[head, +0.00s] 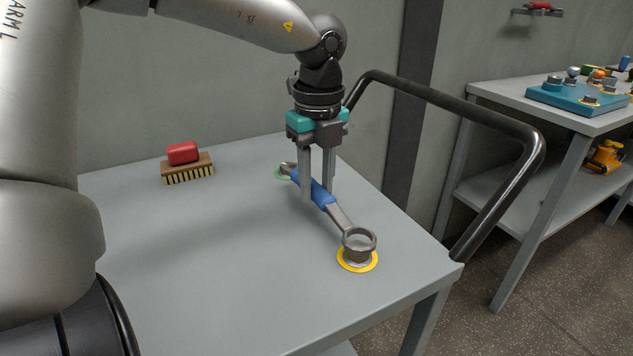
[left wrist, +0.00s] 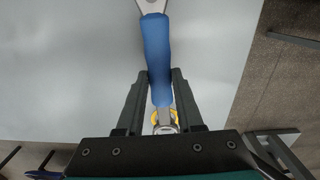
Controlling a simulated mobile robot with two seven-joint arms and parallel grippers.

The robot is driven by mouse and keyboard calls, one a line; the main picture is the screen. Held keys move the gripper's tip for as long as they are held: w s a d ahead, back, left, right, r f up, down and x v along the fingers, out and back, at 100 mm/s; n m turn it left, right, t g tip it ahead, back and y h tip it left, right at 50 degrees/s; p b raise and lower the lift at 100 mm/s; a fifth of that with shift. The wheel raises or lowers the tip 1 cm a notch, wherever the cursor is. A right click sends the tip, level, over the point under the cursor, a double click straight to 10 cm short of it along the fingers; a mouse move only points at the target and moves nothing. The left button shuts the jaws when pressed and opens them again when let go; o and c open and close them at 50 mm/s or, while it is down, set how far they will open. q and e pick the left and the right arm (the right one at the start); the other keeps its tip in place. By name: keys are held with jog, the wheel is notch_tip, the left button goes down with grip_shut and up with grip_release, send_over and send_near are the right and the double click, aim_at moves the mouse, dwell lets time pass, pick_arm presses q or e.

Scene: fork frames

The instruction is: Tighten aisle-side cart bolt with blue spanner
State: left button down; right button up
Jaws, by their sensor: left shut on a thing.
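My left gripper (head: 317,190) is shut on the blue handle of the spanner (head: 318,193), pointing down over the cart top (head: 230,260). The spanner's ring end is toward the near right corner, at the cart bolt (head: 356,257) with a yellow ring around its base. The ring end covers the bolt's top; I cannot tell whether it is seated around the head or just above it. The other end lies over a green ring mark (head: 281,174). In the left wrist view the blue handle (left wrist: 157,55) runs between the fingers (left wrist: 156,88). My right gripper is not in view.
A brush with a red grip (head: 183,153) stands at the cart's back left. A black push handle (head: 470,115) curves off the cart's right side. A bench (head: 505,95) with a teal block (head: 575,97) stands at right. The cart's middle is clear.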

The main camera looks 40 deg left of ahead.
pick_arm(q)
jog(key=shift+b, duration=0.35)
dwell(0.6)
jog(key=shift+f+b, duration=1.05)
jog(key=shift+f, duration=0.05)
dwell(0.5)
jog(key=c, duration=1.2)
grip_release()
grip_shut()
jog(key=shift+w, duration=0.1)
